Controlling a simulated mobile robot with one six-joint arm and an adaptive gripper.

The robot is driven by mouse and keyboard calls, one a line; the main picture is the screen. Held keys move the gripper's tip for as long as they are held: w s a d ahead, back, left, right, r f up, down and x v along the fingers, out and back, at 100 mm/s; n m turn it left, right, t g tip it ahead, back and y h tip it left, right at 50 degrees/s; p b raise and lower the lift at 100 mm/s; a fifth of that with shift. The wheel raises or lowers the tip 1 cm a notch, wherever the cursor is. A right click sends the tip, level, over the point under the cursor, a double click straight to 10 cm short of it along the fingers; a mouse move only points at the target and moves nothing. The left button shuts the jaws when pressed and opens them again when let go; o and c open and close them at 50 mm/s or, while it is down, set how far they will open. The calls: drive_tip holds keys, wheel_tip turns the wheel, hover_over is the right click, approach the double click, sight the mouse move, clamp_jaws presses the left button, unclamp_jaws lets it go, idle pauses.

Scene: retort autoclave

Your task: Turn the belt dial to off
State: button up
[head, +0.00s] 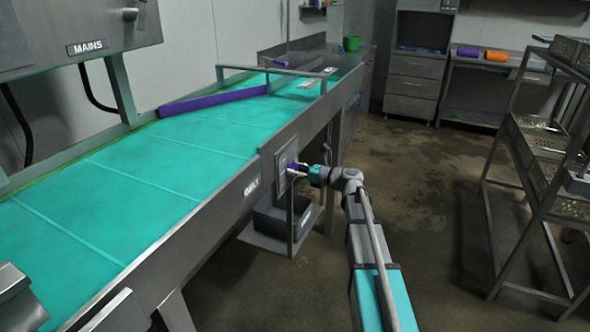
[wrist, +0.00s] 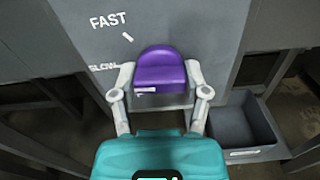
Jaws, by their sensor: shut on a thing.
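The belt dial (wrist: 161,68) is a purple knob on a grey panel (wrist: 205,20). My gripper (wrist: 160,82) is shut on it, with one pale finger against each side. The words FAST (wrist: 108,20) and SLOW (wrist: 103,67) show on the panel to the left of the dial, with a white tick near FAST. No OFF mark is visible. A small white label shows on the dial's lower left face; I cannot tell which setting it points to. In the head view my gripper (head: 300,169) meets the dial on the conveyor's side panel (head: 283,160).
The teal conveyor belt (head: 110,205) runs along the left, with a sign reading BELT (head: 251,187) on its side. A metal rack (head: 500,190) stands right. Floor between is open.

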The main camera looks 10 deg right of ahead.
drive_tip(key=c, duration=0.3)
drive_tip(key=shift+n, duration=0.4)
drive_tip(key=n, duration=0.4)
drive_tip(key=shift+w, duration=0.1)
drive_tip(key=n, duration=0.5)
drive_tip(key=shift+d, duration=0.1)
idle(0.4)
drive_tip(key=o, duration=1.2)
drive_tip(key=shift+c, duration=0.2)
